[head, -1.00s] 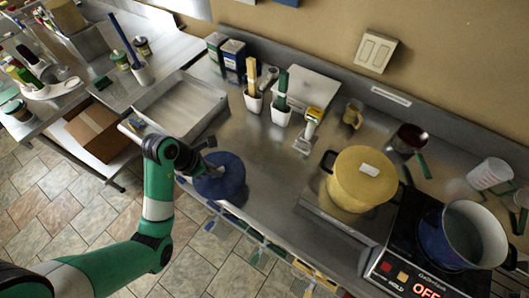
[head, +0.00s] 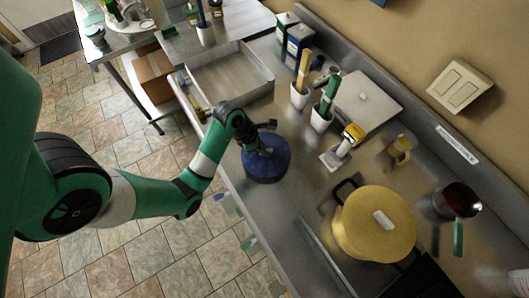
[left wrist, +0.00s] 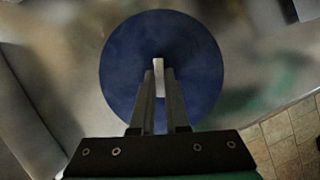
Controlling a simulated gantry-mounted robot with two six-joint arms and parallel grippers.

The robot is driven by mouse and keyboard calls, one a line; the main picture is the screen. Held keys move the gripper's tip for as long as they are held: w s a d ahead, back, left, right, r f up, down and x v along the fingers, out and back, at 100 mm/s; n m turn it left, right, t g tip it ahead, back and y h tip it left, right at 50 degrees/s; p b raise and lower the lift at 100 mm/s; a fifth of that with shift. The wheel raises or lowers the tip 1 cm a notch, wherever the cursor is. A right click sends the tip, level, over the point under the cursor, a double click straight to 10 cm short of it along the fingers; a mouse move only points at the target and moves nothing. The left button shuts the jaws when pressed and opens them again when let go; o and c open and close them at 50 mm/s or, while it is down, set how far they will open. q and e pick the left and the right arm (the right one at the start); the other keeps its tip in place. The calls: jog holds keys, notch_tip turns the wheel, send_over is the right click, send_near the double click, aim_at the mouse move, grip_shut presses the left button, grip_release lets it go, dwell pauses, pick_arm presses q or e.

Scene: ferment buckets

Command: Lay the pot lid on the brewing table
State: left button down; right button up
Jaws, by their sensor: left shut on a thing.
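The blue round pot lid (head: 273,166) is low over or on the steel brewing table (head: 312,195), near its front edge; I cannot tell whether it touches. My left gripper (head: 263,151) is above the lid and shut on its handle. In the left wrist view the lid (left wrist: 192,60) fills the middle, and the gripper's two fingers (left wrist: 158,92) close around the pale upright handle (left wrist: 158,72). My right gripper is in no view.
A yellow lidded pot (head: 372,232) stands right of the lid. A steel tray (head: 228,78) lies behind to the left. White holders with brushes (head: 320,118) and a scanner-like tool on a stand (head: 343,147) stand behind the lid. Bare table lies between lid and pot.

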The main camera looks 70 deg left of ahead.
pick_arm(q)
jog(key=shift+f, duration=1.35)
jog(key=shift+f+b, duration=0.2)
jog(key=shift+b, duration=0.1)
jog(key=c, duration=0.9)
grip_release()
jog(key=shift+r, duration=0.15)
